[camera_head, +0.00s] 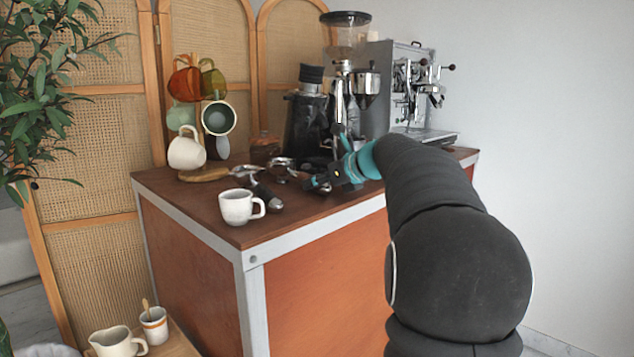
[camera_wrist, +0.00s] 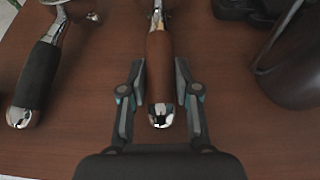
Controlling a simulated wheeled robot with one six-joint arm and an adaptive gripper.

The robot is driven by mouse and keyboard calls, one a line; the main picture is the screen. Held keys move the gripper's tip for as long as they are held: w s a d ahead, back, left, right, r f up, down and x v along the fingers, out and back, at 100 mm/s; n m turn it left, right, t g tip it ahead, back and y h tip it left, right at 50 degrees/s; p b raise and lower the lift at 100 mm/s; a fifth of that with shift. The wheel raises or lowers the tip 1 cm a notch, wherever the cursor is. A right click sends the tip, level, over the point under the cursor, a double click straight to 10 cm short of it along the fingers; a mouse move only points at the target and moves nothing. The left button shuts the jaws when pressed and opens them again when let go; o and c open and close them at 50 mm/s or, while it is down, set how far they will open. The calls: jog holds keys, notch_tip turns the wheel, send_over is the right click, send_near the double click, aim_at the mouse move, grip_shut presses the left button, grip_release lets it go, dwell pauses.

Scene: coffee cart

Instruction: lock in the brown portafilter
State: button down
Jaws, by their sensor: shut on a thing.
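The brown portafilter (camera_wrist: 158,62) lies on the cart top in the wrist view, its wooden handle with a chrome end cap pointing toward me. My gripper (camera_wrist: 160,85) has a finger on each side of this handle and is shut on it.
A black-handled portafilter (camera_wrist: 38,80) lies to the left of the brown one. A white cup (camera_head: 238,206) stands near the cart's front edge. A grinder (camera_head: 346,60), a dark jug (camera_wrist: 295,65) and a mug tree (camera_head: 216,118) stand behind or beside.

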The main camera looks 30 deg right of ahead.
jog(key=shift+r, duration=0.2)
jog(key=shift+r+p, duration=0.4)
jog(key=shift+r, duration=2)
